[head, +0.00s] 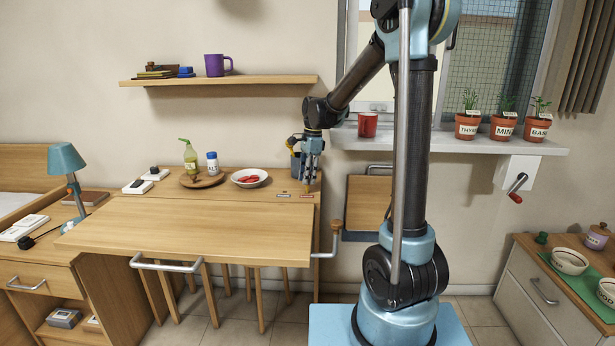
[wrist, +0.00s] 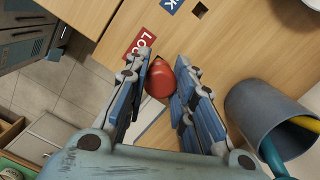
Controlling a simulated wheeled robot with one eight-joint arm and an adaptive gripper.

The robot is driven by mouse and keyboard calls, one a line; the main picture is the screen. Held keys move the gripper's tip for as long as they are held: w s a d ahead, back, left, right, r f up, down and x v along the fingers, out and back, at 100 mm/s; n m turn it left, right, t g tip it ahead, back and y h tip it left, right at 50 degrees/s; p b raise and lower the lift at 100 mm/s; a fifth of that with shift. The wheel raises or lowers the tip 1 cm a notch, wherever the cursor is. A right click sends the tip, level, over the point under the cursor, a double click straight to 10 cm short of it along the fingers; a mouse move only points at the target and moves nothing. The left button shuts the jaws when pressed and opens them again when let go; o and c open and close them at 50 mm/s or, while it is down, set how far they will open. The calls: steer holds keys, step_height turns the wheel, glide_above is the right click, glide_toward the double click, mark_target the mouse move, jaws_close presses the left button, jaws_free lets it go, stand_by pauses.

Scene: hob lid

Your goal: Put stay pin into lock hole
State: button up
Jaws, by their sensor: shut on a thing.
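My gripper (head: 311,183) is low over the right end of the wooden top (head: 190,187). In the wrist view, my gripper (wrist: 162,72) is shut on the stay pin (wrist: 159,80), whose rounded red head shows between the fingers. The pin's shank is hidden, so I cannot tell whether it is in a hole. A red label (wrist: 139,46), partly covered by a finger and reading "LOC", lies beside the pin. A dark square hole (wrist: 199,9) shows near a blue label (wrist: 171,4) ending in "K".
A grey pot (wrist: 262,118) with coloured handles stands close to the right finger in the wrist view. The hinged wooden leaf (head: 190,232) in front is bare.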

steer(key=shift+f, duration=1.7)
steer(key=o, duration=1)
steer(key=shift+o, duration=0.2)
step_height(320, 180, up, 12)
steer(key=d, duration=0.1)
steer(key=shift+w+d, duration=0.15)
steer(key=shift+w, duration=0.2)
steer(key=shift+f, duration=0.15)
